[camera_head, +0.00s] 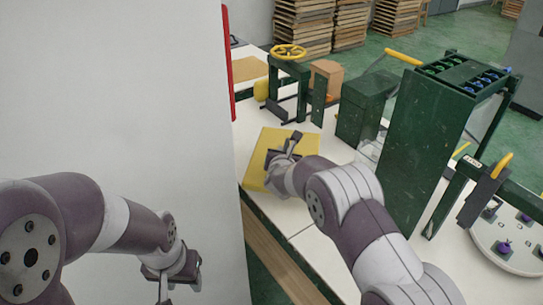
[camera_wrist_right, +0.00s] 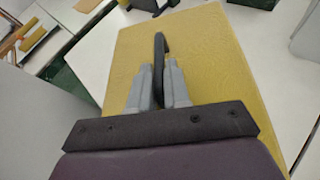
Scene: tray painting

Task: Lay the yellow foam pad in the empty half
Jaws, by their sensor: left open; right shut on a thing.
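The yellow foam pad (camera_head: 255,160) is a flat square sheet over the white worktop, at the centre of the head view. It fills much of the right wrist view (camera_wrist_right: 215,60). My right gripper (camera_head: 288,143) is over the pad. In the wrist view its grey fingers (camera_wrist_right: 158,75) are closed around a dark upright piece at the pad, which looks like a grip on it. Whether the pad touches the surface beneath is unclear. My left gripper (camera_head: 172,287) is open and empty at the lower left, away from the pad. I cannot make out the empty half clearly.
A large pale panel (camera_head: 120,90) with a red edge stands at the left. A tall green cabinet (camera_head: 425,150) stands right of the pad. Behind are a green stand with a yellow wheel (camera_head: 288,52) and a brown box (camera_head: 327,75). White worktop (camera_head: 285,212) lies bare in front.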

